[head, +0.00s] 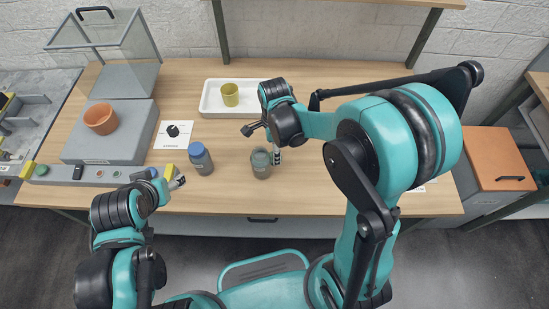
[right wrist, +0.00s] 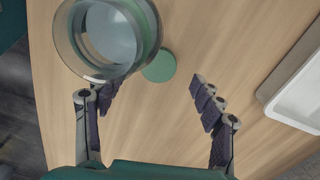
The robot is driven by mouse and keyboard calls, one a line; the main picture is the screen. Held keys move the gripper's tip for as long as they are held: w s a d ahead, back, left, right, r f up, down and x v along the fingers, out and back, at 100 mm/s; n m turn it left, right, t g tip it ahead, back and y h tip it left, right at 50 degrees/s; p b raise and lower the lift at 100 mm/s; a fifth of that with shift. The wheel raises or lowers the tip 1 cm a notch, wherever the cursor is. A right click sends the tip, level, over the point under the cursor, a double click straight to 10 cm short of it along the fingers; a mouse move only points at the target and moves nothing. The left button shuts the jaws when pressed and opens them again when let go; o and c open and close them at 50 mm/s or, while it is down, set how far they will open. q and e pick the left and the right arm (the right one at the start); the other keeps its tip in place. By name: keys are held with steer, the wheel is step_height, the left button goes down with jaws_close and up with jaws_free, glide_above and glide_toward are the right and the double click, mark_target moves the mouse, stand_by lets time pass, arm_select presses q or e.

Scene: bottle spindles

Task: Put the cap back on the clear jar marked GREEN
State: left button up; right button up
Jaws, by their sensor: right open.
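A clear jar with a greenish tint (head: 261,164) stands on the table near its front middle. In the right wrist view the jar (right wrist: 112,38) is seen from above, upright, with an open-looking mouth and a green band. A flat green disc (right wrist: 160,66) lies beside it; I cannot tell whether it is the cap or a marker. The jar's writing is not legible. My right gripper (right wrist: 155,92) is open and empty, its left finger close to the jar; in the head view it (head: 262,143) is just above the jar. My left gripper (head: 176,183) is near the front edge.
A blue jar (head: 201,161) stands left of the clear jar. A white tray (head: 209,107) holds a yellow-green cup (head: 230,95). A card (head: 160,140) with a black shape lies at left, beside a grey unit (head: 105,145) bearing an orange pot (head: 101,119).

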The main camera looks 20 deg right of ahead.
step_height(320, 180, down, 3)
steer(key=shift+s+f+b, duration=0.1)
steer(key=shift+f+b, duration=0.05)
steer(key=shift+b, duration=0.3)
arm_select(q)
steer(key=shift+f, duration=0.75)
arm_select(e)
steer(key=c, duration=0.8)
steer(key=shift+r+p, duration=0.4)
steer(key=shift+r, duration=0.35)
steer(key=r, duration=0.1)
steer(key=r+p, duration=0.1)
steer(key=s+r, duration=0.1)
steer(key=shift+d+r+p, duration=0.25)
steer(key=shift+p, duration=0.05)
arm_select(q)
step_height(320, 180, up, 6)
steer(key=p, duration=0.3)
steer(key=shift+f, duration=0.15)
arm_select(e)
steer(key=s+d+r, duration=0.1)
steer(key=s+r, duration=0.1)
steer(key=s, duration=0.1)
steer(key=s+d+r, duration=0.2)
steer(key=s, duration=0.1)
steer(key=s+d+r, duration=0.2)
steer(key=s, duration=0.1)
steer(key=shift+s, duration=0.15)
